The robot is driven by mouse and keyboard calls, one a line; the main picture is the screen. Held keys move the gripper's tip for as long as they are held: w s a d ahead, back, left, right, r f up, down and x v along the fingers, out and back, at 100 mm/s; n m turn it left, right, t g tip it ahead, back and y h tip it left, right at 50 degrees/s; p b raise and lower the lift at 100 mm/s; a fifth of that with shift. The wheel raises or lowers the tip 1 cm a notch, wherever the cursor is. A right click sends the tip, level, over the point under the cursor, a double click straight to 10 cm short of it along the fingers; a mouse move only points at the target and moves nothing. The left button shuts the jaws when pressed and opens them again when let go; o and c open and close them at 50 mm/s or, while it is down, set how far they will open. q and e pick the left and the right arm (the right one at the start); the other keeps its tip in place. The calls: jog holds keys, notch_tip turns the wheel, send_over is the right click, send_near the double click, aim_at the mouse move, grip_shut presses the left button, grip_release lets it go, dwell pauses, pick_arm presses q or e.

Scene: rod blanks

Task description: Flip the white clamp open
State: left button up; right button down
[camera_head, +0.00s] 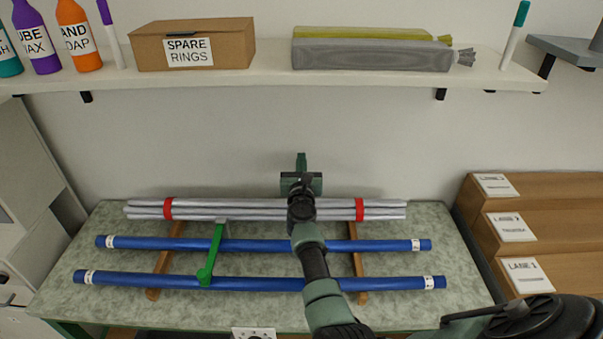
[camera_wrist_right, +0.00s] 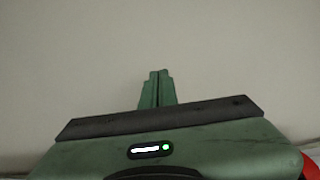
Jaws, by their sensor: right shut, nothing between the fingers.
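I cannot make out a white clamp in either view; my right arm covers part of the rack. A green lever-like clamp (camera_head: 212,257) lies across the two blue rods, left of my right arm. Its upper end reaches the silver rod bundle. My right gripper (camera_head: 301,162) is above and behind the silver bundle, against the wall in the picture. Its fingers (camera_wrist_right: 157,88) are together and empty, with only plain wall beyond them in the wrist view. My left gripper is not in view.
Silver rods (camera_head: 265,209) with red bands and two blue rods (camera_head: 150,282) lie on wooden rails on a speckled green table (camera_head: 70,310). A shelf (camera_head: 270,80) with a spare rings box (camera_head: 150,50) hangs above. Stepped brown lanes (camera_head: 570,190) stand at right.

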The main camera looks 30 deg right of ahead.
jog(key=shift+b+x, duration=0.55)
jog(key=shift+x, duration=0.8)
jog(key=shift+r, duration=0.15)
jog(key=shift+a+r, duration=0.1)
